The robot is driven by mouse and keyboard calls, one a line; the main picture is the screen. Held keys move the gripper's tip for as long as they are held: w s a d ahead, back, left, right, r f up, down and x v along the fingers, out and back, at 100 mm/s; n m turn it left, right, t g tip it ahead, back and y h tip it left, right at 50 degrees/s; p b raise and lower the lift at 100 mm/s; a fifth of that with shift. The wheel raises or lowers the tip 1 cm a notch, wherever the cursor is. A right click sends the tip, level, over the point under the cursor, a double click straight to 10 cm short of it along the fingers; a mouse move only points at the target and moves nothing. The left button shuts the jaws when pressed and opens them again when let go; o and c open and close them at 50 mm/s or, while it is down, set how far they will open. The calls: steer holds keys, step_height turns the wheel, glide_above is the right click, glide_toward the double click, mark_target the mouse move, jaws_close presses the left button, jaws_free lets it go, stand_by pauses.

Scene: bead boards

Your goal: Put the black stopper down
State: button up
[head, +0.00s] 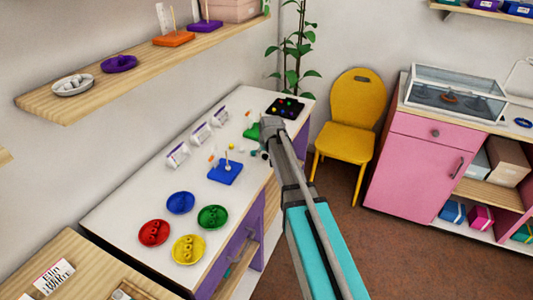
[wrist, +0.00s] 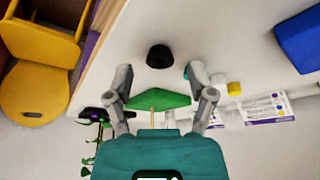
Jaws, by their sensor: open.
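The black stopper (wrist: 159,56) is a small dark round piece in the wrist view. It appears to stand on the white table top (wrist: 225,40), just beyond the fingertips and midway between them. My gripper (wrist: 160,71) is open, with a finger on each side and clear space between each finger and the stopper. In the head view my gripper (head: 260,152) is low over the table's right edge and largely hides the stopper. A green board (wrist: 160,101) with a peg lies close by.
A blue board (head: 225,171) with a peg, a yellow bead (wrist: 234,88) and a teal bead (wrist: 187,72) are nearby. Red (head: 154,233), yellow (head: 188,249), green (head: 212,217) and blue (head: 180,203) dishes stand at the table's near end. A black tray (head: 286,107) stands at the far end.

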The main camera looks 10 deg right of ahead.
steer(key=p+v, duration=0.9)
steer(key=v, duration=0.2)
steer(key=shift+p, duration=0.35)
stand_by(0.6)
steer(key=s+f+g, duration=0.1)
steer(key=s+g, duration=0.3)
steer(key=s, duration=1.9)
steer(key=shift+s+f+m+g, duration=0.15)
steer(key=shift+s+m+g, duration=0.15)
steer(key=shift+s+m, duration=0.1)
